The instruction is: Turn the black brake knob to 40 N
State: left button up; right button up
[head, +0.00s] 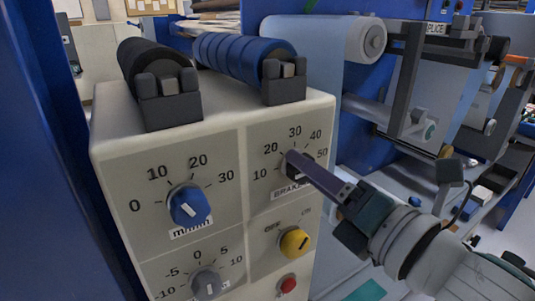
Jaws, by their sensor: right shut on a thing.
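The black brake knob (293,175) is on the upper right panel of the cream control box, above a label that starts with "BRAK". Its dial marks run 10, 20, 30, 40, 50 around it. My right gripper (296,160) reaches in from the lower right and is shut on this knob. Its dark fingers cover much of the knob, so I cannot tell which mark the pointer is at. My left gripper is not in view.
A blue knob (189,205) is to the left on the same box. A grey knob (206,284), a yellow switch (295,242) and a red button (287,285) sit lower. Black (148,60) and blue (240,56) rollers are on top. Film machinery stands behind at right.

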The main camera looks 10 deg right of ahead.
grip_shut()
jog(key=shift+m, duration=0.3)
jog(key=shift+a+f+m+p, duration=0.1)
jog(key=shift+m+p, duration=0.75)
jog(key=shift+m, duration=5.7)
jog(key=shift+f+m+p, duration=0.1)
jog(key=shift+m+p, duration=0.7)
jog(key=shift+m, duration=5.75)
